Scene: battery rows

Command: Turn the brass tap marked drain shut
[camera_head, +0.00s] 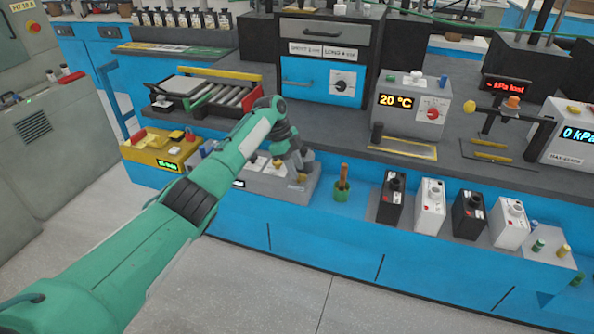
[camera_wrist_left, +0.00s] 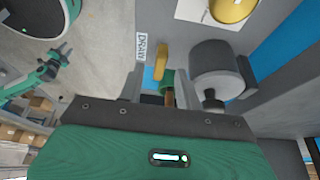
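The brass tap (camera_wrist_left: 161,61) sits beside the small "DRAIN" label (camera_wrist_left: 144,47) in the left wrist view. Its yellow handle shows between my left gripper's fingers (camera_wrist_left: 160,84), which stand apart, with no clear contact. In the head view my left gripper (camera_head: 299,172) points down over the right end of the grey unit (camera_head: 270,185), and a bit of brass shows below it. The tap is mostly hidden there. A green arm end (camera_wrist_left: 60,58), perhaps my right gripper, is small in the wrist view; its fingers are unclear.
A grey cylinder (camera_wrist_left: 212,68) stands close to the right finger in the wrist view. A green cup (camera_head: 341,194) holding a wooden-handled tool is just right of the gripper in the head view. Black and white batteries (camera_head: 430,205) stand farther right. Floor in front is clear.

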